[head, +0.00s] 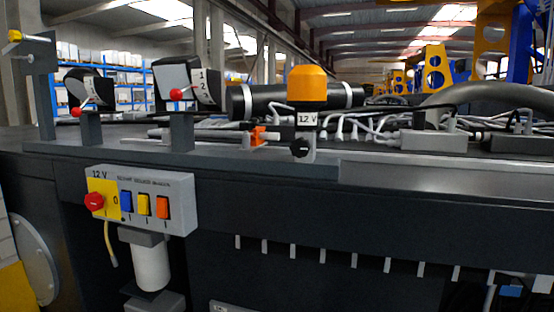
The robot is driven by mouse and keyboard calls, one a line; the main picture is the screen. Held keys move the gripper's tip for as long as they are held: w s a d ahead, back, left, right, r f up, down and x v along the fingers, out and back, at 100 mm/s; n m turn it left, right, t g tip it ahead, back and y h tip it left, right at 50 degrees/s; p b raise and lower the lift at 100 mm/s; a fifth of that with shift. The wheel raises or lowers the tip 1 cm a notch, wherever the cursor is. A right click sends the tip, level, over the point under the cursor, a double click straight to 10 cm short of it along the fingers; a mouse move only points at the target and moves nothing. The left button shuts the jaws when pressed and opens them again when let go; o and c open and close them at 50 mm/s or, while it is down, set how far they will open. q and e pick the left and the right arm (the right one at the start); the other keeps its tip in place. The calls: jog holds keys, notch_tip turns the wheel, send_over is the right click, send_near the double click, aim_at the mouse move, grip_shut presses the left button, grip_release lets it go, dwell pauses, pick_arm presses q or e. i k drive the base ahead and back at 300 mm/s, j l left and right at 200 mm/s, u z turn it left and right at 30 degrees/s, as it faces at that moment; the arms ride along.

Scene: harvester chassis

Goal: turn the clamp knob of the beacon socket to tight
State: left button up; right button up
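The orange beacon (307,84) stands upright on the grey beacon socket (305,132) at the chassis edge, right of the middle of the head view. The black clamp knob (301,148) sits low on the socket's front, under the label. A small light mark shows on the knob, but it is too small to read its setting. Neither of my grippers is in view, and nothing covers the knob.
An orange connector (258,136) lies left of the socket. A grey switch box (143,198) with a red knob (94,201) and coloured switches hangs below left. Two levers with red balls (177,94) stand at left. Cables and hoses (400,122) run behind. Space before the socket is clear.

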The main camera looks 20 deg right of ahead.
aim_at(300, 147)
jog(key=z, duration=0.8)
jog(key=j+z, duration=0.15)
jog(key=z, duration=0.3)
jog(key=i+j+z, duration=0.1)
jog(key=j+z, duration=0.15)
jog(key=z, duration=0.15)
jog(key=j+z, duration=0.2)
jog(key=z, duration=0.25)
jog(key=j+z, duration=0.2)
jog(key=z, duration=0.25)
jog(key=j+z, duration=0.2)
jog(key=z, duration=0.2)
